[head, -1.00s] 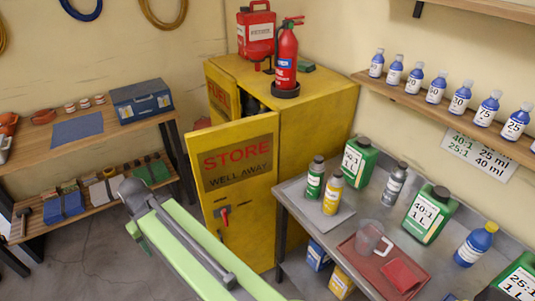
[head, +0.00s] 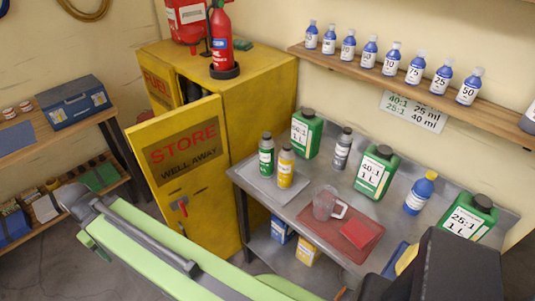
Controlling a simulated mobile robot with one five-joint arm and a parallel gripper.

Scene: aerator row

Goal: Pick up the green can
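Several green containers stand on the grey metal bench. A small green can with a dark cap (head: 266,157) is at the bench's left end, beside a yellow one (head: 286,167). Larger green jugs with white labels are a 1 L jug at the back (head: 306,134), a 40:1 jug (head: 376,173) at the middle right and a 25:1 jug (head: 469,217) at the far right. I cannot tell which one "green can" means. My light green arm crosses the lower left. A dark block, perhaps also mine, covers the lower right corner. No gripper fingers show.
The bench (head: 275,201) also holds a grey can (head: 342,150), a blue bottle (head: 420,193) and a red tray (head: 316,231) with a clear jug (head: 326,203). A yellow cabinet (head: 262,112) with its door open stands left. A bottle shelf (head: 400,77) hangs above.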

